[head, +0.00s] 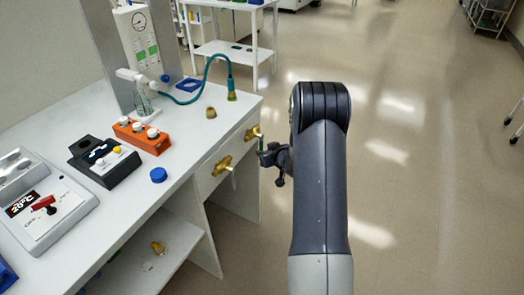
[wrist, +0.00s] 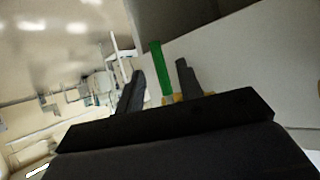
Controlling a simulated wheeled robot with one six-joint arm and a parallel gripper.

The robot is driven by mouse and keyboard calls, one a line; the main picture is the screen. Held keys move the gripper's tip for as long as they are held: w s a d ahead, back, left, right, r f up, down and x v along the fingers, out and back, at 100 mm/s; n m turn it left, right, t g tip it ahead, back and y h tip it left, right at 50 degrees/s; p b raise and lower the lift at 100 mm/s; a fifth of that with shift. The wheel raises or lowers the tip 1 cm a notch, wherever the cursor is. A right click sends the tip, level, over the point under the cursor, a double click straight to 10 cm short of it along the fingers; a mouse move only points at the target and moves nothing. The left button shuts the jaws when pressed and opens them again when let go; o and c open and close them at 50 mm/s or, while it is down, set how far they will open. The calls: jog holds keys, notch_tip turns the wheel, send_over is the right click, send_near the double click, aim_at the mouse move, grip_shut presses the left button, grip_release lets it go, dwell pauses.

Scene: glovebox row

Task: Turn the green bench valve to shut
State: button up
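The green valve handle (wrist: 161,72) stands in the wrist view as a green bar, with brass (wrist: 172,98) at its base. In the head view the brass valve body (head: 252,134) is on the bench's front edge, at the far end. Only a sliver of its green handle shows there beside my gripper (head: 268,157). My gripper (wrist: 162,84) is open, with its two dark fingers on either side of the handle. A gap shows between the handle and each finger. The handle's exact angle is hard to read.
A second brass valve (head: 223,166) with a pale handle sits nearer on the same bench front (head: 200,178). On the bench top are an orange rack (head: 143,137), a black device (head: 103,163), and a blue cap (head: 158,175). Open floor (head: 420,200) lies to the right.

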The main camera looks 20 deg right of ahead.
aim_at(261, 149)
jog(key=v, duration=0.6)
jog(key=shift+s, duration=0.1)
dwell(0.4)
jog(key=x, duration=1.1)
jog(key=shift+s, duration=0.1)
jog(key=shift+r, duration=0.15)
